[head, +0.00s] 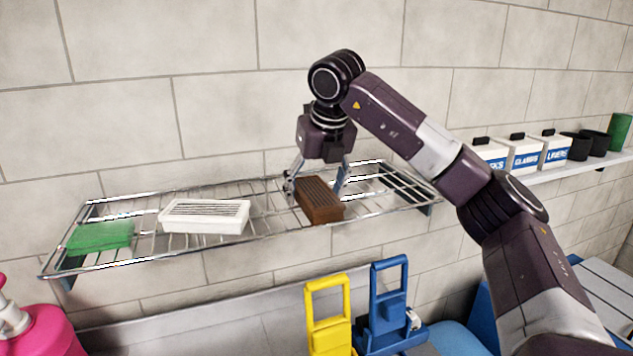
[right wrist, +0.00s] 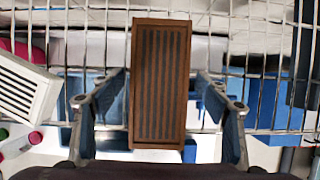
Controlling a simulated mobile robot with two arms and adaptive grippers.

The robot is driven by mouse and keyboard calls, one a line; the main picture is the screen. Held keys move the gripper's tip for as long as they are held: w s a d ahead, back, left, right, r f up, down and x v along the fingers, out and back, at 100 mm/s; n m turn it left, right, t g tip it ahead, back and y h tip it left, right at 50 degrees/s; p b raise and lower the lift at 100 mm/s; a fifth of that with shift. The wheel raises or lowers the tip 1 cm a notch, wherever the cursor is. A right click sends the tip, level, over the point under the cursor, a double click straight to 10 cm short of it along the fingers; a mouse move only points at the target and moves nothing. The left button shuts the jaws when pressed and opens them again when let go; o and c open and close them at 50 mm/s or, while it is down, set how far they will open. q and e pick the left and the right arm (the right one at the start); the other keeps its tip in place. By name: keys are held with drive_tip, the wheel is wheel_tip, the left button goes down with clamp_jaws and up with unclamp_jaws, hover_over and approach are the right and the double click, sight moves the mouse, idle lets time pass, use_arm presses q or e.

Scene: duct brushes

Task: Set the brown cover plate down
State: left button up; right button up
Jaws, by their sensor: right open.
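The brown cover plate (head: 319,200) has dark slots and rests on the wire shelf (head: 186,255) toward its right part. My right gripper (head: 318,190) is above it with a finger on each side. In the right wrist view the brown cover plate (right wrist: 160,85) lies between the fingers of my right gripper (right wrist: 160,112), with a clear gap on both sides. The gripper is open and touches neither side there. My left gripper is not in view.
A white slotted plate (head: 205,216) and a green one (head: 100,236) lie farther left on the shelf. Labelled boxes (head: 523,155) stand on a right-hand ledge. Yellow (head: 328,310) and blue (head: 389,300) handled items stand below. The shelf's right end is bare.

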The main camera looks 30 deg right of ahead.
sight(318, 196)
drive_tip(key=shift+s+r+b, duration=0.1)
drive_tip(key=shift+r+b, duration=0.2)
drive_tip(key=shift+r, duration=0.1)
drive_tip(key=b+v, duration=0.1)
drive_tip(key=v, duration=0.4)
drive_tip(key=shift+a+r+b, duration=0.1)
drive_tip(key=shift+b, duration=0.2)
drive_tip(key=v, duration=0.6)
drive_tip(key=shift+p, duration=0.35)
drive_tip(key=shift+s, duration=0.15)
